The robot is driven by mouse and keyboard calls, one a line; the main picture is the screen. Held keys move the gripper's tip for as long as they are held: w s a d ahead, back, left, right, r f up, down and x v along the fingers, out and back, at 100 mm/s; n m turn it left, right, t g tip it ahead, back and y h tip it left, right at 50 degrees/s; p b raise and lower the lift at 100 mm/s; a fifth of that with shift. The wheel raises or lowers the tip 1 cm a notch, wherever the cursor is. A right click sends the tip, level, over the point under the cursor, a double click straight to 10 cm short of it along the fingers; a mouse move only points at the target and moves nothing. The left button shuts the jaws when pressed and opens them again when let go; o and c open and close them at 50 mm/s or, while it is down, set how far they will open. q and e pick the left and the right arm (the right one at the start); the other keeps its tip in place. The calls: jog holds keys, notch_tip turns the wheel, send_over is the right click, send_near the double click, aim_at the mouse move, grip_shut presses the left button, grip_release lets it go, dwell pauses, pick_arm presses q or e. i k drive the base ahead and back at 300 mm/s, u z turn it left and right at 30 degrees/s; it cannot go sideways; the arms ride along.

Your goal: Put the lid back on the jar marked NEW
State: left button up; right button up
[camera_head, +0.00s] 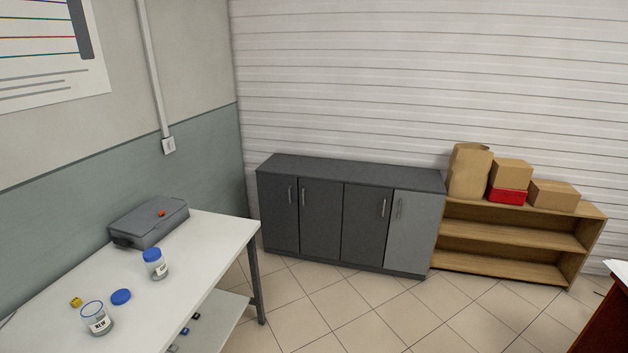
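The jar marked NEW (97,319) stands upright and open on the white table at the lower left, with a blue rim and a white label. A blue lid (121,297) lies flat on the table just to its right and a little behind, apart from the jar. A second jar (155,265) with a blue lid on it stands farther back; its label is too small to read. Neither of my grippers shows in the head view.
Grey cabinets (340,215) and a wooden shelf (520,240) with boxes line the back wall. Tiled floor is clear.

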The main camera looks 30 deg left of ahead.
aim_at(96, 315)
jog(key=u, duration=0.15)
jog(key=i, duration=1.95)
jog(key=u, duration=1.15)
jog(key=i, duration=1)
jog(key=u, duration=1.5)
jog(key=i, duration=0.5)
jog(key=u, duration=0.4)
